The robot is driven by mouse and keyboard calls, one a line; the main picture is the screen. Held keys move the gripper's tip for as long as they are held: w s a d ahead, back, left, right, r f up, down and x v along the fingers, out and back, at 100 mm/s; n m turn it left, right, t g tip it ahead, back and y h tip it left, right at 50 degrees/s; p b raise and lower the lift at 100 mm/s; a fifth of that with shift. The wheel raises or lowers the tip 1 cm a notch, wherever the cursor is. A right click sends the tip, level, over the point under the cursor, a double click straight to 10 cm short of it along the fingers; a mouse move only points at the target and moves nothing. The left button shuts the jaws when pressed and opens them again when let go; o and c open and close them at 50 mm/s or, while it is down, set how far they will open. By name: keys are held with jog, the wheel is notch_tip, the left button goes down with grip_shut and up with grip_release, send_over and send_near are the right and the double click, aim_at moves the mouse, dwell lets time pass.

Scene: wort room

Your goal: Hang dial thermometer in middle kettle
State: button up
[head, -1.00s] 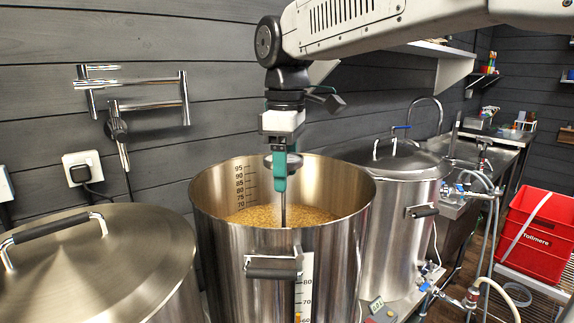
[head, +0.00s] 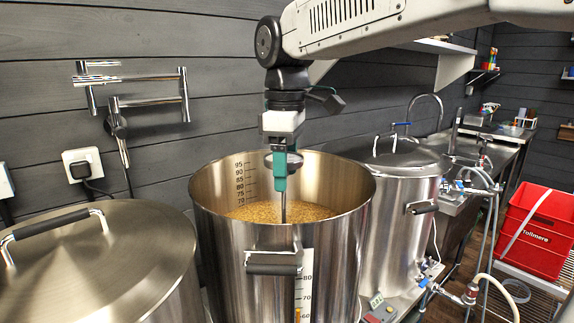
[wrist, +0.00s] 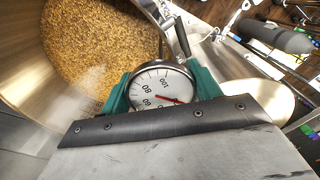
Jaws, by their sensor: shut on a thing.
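The dial thermometer (head: 283,208) hangs from my gripper (head: 280,176) with its thin stem pointing down inside the open middle kettle (head: 217,247). My gripper's green fingers are shut on it. In the wrist view the round white dial (wrist: 160,88) with a red needle sits between the green fingers (wrist: 160,92). The kettle holds grain mash (head: 255,212), also seen in the wrist view (wrist: 95,45). The stem is in front of the mash; I cannot tell whether its tip touches it. The thermometer looks close to the kettle's near rim.
A lidded kettle (head: 110,260) stands at the left and another lidded kettle (head: 392,200) at the right. A chrome rail (head: 150,102) is on the wall behind. Hoses and valves (head: 470,230) and a red crate (head: 540,235) are at the right.

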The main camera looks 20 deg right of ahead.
jog(key=shift+f, duration=2.15)
jog(key=shift+f, duration=1.5)
jog(key=o, duration=1.2)
jog(key=shift+o, duration=0.2)
jog(key=shift+r, duration=0.2)
jog(key=shift+r, duration=4.8)
